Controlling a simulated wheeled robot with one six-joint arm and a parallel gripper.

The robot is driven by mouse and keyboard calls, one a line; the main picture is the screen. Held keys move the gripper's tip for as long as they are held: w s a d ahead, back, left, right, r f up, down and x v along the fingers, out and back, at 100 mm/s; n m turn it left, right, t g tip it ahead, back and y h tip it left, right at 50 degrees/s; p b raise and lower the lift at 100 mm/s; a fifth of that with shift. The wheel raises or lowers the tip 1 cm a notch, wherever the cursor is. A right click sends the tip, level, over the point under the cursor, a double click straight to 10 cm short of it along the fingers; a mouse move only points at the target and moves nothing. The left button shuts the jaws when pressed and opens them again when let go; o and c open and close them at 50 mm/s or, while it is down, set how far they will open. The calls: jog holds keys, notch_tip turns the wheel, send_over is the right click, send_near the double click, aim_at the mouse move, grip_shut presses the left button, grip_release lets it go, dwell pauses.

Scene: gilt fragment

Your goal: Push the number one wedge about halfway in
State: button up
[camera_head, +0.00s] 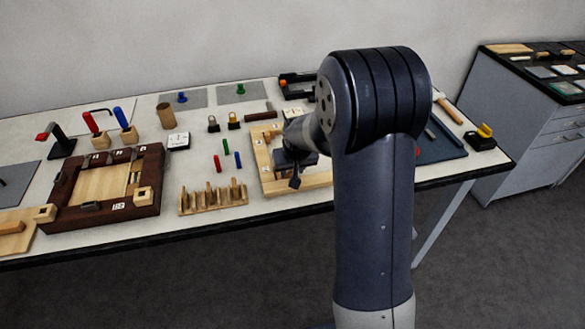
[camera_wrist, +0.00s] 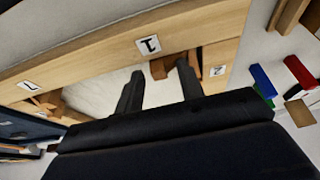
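A light wooden frame (camera_wrist: 90,58) with a pale inside panel (camera_wrist: 98,95) lies below my gripper in the wrist view; it also shows on the table in the head view (camera_head: 258,160). A tag that looks like a rotated 1 (camera_wrist: 150,44) is on its upper bar. A brown wooden wedge (camera_wrist: 160,69) sits at the frame's inner edge just below that tag. My gripper (camera_wrist: 158,76) is open, fingers apart; its right finger overlaps the wedge's right side, and contact cannot be told. Another brown wedge (camera_wrist: 47,103) is at the left corner. In the head view my arm hides much of the frame.
Red (camera_head: 217,163) and blue (camera_head: 238,160) pegs lie left of the frame, near a wooden rack (camera_head: 212,207). A dark-framed panel (camera_head: 62,205) is further left. A blue mat (camera_head: 440,150) is on the right. The table's front edge is near.

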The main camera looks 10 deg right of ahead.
grip_shut()
jog(key=shift+a, duration=0.1)
dwell(0.5)
jog(key=shift+a+b, duration=0.25)
jog(key=shift+b, duration=0.2)
jog(key=shift+a, duration=0.3)
grip_release()
jog(key=shift+d, duration=0.1)
jog(key=shift+r, duration=0.1)
jog(key=v, duration=1)
jog(key=shift+s+r, duration=0.25)
jog(key=shift+r, duration=0.05)
jog(key=shift+f, duration=0.1)
